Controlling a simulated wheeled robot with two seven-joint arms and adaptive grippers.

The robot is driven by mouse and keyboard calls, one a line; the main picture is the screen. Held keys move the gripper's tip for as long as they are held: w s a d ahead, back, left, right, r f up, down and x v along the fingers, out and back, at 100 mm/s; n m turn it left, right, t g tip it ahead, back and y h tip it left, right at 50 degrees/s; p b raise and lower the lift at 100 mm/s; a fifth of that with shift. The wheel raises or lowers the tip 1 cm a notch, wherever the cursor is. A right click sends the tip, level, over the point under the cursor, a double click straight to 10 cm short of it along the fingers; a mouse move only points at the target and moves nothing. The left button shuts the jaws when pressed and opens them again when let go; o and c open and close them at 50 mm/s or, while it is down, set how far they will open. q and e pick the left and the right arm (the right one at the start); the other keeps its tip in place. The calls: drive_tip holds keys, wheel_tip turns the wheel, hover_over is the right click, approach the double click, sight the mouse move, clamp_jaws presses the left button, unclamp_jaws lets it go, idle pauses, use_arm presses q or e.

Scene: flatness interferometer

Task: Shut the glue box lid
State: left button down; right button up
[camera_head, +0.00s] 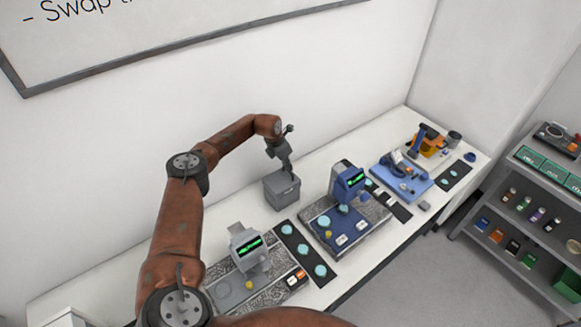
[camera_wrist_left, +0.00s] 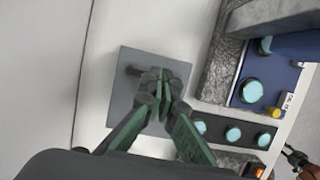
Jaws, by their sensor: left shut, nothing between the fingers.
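The glue box (camera_head: 283,193) is a grey box on the white bench near the wall. Its lid (camera_head: 281,181) lies over the top and looks down; I cannot tell whether it is fully seated.
Two instruments with green screens (camera_head: 247,247) (camera_head: 349,179) stand in front of and right of the box. A black strip with pale discs (camera_head: 303,250) lies between them. A blue tray (camera_head: 401,176) is farther right. A shelf (camera_head: 528,210) stands at the far right.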

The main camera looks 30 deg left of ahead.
sight(287, 177)
drive_tip(key=shift+s, duration=0.3)
